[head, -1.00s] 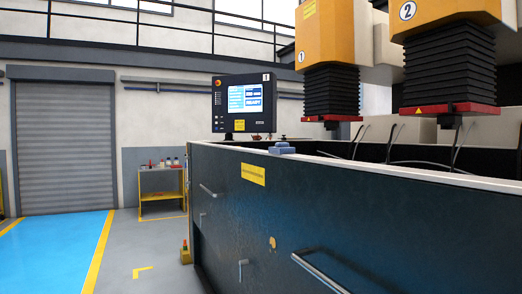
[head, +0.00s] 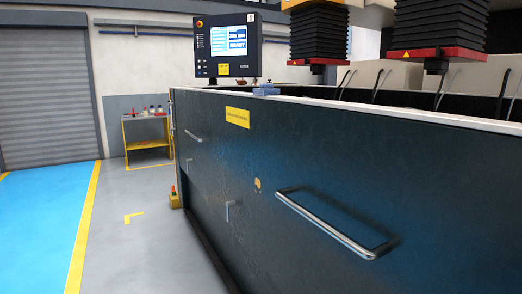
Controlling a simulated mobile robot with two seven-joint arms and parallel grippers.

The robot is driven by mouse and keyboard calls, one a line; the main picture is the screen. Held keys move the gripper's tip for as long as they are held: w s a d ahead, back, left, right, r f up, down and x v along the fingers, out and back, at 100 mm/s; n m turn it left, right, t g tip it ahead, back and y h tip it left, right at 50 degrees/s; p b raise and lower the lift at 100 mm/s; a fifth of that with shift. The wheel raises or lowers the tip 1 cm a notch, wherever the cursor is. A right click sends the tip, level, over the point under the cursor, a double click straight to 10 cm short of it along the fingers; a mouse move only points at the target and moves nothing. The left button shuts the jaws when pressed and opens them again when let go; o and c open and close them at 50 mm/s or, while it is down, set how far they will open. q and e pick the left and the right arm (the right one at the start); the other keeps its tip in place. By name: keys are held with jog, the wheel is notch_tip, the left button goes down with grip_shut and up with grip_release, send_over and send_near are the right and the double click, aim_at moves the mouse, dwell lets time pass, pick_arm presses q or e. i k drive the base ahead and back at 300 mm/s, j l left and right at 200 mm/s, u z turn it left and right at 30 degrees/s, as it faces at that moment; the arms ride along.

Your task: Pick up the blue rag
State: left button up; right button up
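A small folded blue cloth, which looks like the blue rag (head: 266,90), lies on the pale top rim of the dark machine tank, a little right of the control screen. It is small in the head view, so its folds are hard to make out. Neither of my grippers shows in the head view.
The dark tank wall (head: 300,170) fills the right side, with a protruding metal handle (head: 325,222). A control screen (head: 229,45) stands behind the rim. Black bellows heads (head: 319,36) hang above the tank. A yellow cart (head: 147,135) stands at the back. The blue floor lane (head: 40,225) is clear.

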aim_at(266, 89)
jog(key=i+j+z, duration=0.1)
jog(key=z, duration=0.3)
jog(key=j+z, duration=0.1)
jog(key=z, duration=0.25)
jog(key=i+j+z, duration=0.1)
jog(key=z, duration=0.3)
jog(key=i+j+z, duration=0.1)
jog(key=j+z, duration=0.15)
jog(key=j, duration=0.15)
jog(key=j+z, duration=0.2)
jog(key=j, duration=0.2)
jog(key=j+z, duration=0.3)
jog(key=j, duration=1.3)
